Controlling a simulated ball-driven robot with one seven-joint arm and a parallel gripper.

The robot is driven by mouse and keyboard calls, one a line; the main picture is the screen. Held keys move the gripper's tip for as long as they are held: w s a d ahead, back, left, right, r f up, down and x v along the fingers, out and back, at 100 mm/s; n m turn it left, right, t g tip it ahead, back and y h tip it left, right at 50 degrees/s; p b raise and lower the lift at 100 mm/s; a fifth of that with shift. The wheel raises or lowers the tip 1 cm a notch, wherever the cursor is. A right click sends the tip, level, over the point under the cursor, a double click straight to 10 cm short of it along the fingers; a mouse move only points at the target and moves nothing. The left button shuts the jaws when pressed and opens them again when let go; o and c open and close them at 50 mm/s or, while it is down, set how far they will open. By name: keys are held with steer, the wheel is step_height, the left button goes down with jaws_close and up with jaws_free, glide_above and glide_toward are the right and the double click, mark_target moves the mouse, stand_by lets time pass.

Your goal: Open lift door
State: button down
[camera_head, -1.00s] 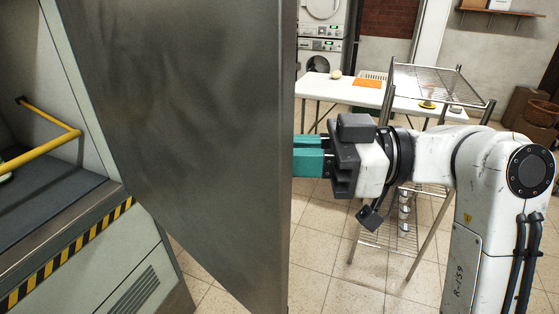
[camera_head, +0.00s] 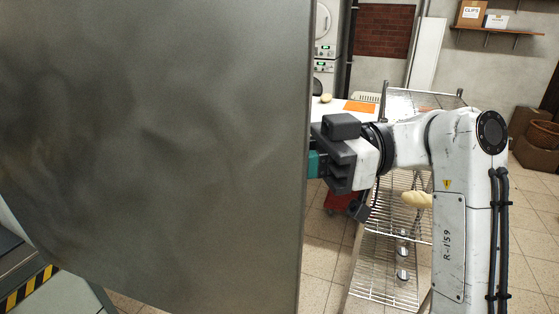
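The lift door (camera_head: 160,140) is a large grey metal panel standing swung out from the lift, and it fills the left half of the view. Part of the lift's sill with a yellow-black striped edge (camera_head: 26,288) shows at lower left; the door hides most of the lift. My gripper (camera_head: 313,164) is at the door's right edge. Only a bit of its teal fingers shows; the fingertips are hidden behind the door, so I cannot see whether they hold a handle.
A wire rack (camera_head: 385,270) with jars and a pale loaf-like item (camera_head: 416,199) stands behind my arm. A white table with an orange sheet (camera_head: 360,106) is further back. Baskets (camera_head: 540,140) stand at the right. Tiled floor (camera_head: 500,230) is open at lower right.

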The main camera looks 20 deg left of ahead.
steer(key=shift+s+a, duration=0.15)
steer(key=shift+a, duration=0.2)
steer(key=c, duration=1.2)
jaws_free()
steer(key=shift+a, duration=0.25)
steer(key=shift+c, duration=0.2)
steer(key=shift+d, duration=0.1)
steer(key=shift+d, duration=0.1)
steer(key=v, duration=1)
steer(key=shift+w+d+b, duration=0.25)
steer(key=shift+b, duration=0.2)
